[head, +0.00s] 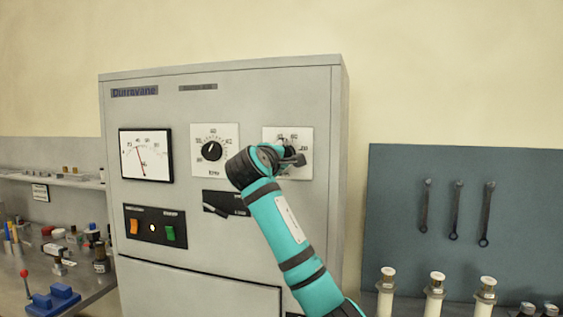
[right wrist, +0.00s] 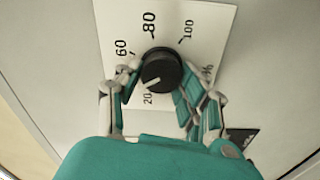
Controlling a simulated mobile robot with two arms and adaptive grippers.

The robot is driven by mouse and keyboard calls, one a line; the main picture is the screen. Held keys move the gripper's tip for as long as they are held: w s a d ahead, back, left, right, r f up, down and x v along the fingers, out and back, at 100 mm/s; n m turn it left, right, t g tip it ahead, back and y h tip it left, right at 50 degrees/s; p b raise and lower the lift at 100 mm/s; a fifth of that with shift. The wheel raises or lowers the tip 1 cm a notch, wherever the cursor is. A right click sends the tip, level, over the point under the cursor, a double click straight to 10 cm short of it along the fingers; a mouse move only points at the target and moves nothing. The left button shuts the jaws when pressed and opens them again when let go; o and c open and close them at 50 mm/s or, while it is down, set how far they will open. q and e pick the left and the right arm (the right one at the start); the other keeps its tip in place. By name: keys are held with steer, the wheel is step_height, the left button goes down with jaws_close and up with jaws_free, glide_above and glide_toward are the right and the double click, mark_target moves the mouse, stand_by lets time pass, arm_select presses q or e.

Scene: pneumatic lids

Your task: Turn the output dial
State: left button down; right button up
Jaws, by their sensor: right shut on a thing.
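The output dial is a black round knob (right wrist: 161,66) on a white scale plate (right wrist: 210,30) marked 20, 60, 80, 100 and a percent sign. The knob's white pointer line aims at about the 20 mark. My right gripper (right wrist: 163,84) has its teal-padded fingers on either side of the knob and is shut on it. In the head view the right gripper (head: 291,153) is in front of the right-hand scale plate (head: 304,136), hiding most of the knob. My left gripper is not in view.
The grey cabinet (head: 225,90) also carries a square needle meter (head: 146,155), a second black dial (head: 211,151) and orange and green switches (head: 154,228). A cluttered bench (head: 100,280) is at left. A tool board (head: 400,190) with hanging wrenches is at right.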

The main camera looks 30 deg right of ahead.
steer(key=shift+f+m+b, duration=0.15)
steer(key=shift+m+b, duration=0.2)
steer(key=shift+m, duration=0.65)
steer(key=o, duration=1.1)
steer(key=shift+o, duration=0.2)
steer(key=v, duration=1.2)
steer(key=shift+w, duration=0.1)
